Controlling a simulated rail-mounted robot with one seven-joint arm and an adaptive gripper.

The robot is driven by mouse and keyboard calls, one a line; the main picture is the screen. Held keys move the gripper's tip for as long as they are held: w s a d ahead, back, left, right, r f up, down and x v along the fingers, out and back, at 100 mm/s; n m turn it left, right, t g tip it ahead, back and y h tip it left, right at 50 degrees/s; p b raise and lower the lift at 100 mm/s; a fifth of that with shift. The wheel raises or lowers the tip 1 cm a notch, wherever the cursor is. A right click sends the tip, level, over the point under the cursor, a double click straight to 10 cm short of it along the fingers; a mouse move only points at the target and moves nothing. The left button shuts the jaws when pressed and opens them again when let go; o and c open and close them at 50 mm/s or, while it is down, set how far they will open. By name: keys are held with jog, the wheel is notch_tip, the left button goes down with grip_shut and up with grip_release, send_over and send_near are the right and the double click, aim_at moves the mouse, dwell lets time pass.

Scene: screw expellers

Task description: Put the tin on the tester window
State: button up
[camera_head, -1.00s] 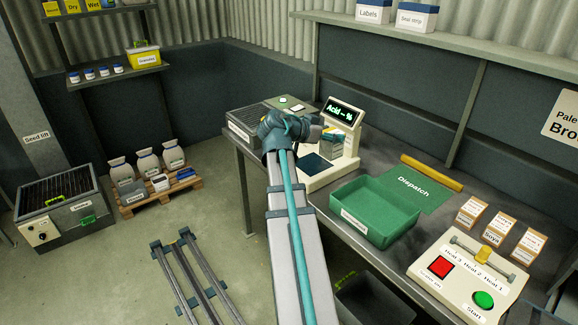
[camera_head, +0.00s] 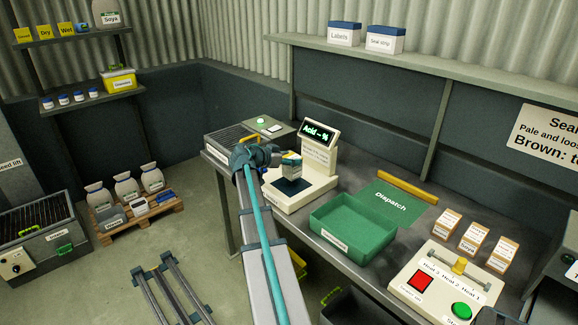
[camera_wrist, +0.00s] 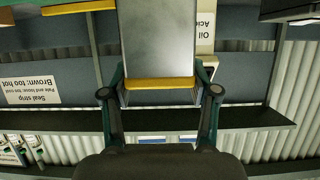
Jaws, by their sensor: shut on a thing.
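The tin (camera_head: 291,167) is a small grey box with a pale label and a yellow band near its top. My gripper (camera_head: 279,156) is shut on its upper part. In the wrist view the tin's grey face (camera_wrist: 158,40) and yellow band lie between the two fingers of my gripper (camera_wrist: 160,88). The tester (camera_head: 319,154) is a cream machine with a lit display reading "Acid -- %". Its dark square window (camera_head: 289,187) lies on the low front base. The tin is upright over the window; whether its underside touches is unclear.
A green tray (camera_head: 352,230) stands on the bench right of the tester, with a green Dispatch mat (camera_head: 386,204) behind it. A grey grated unit (camera_head: 231,141) is left of the tester. A heat control panel (camera_head: 446,280) and several small cartons (camera_head: 472,237) stand farther right.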

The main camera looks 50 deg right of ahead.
aim_at(285, 167)
jog(key=shift+w+d+f, duration=0.2)
jog(key=shift+f, duration=0.1)
jog(key=f, duration=0.1)
jog(key=f+p, duration=0.1)
jog(key=f, duration=0.1)
jog(key=shift+w+d+f, duration=0.15)
jog(key=shift+w+d, duration=0.05)
jog(key=shift+f, duration=0.25)
jog(key=shift+f, duration=0.1)
jog(key=o, duration=1.4)
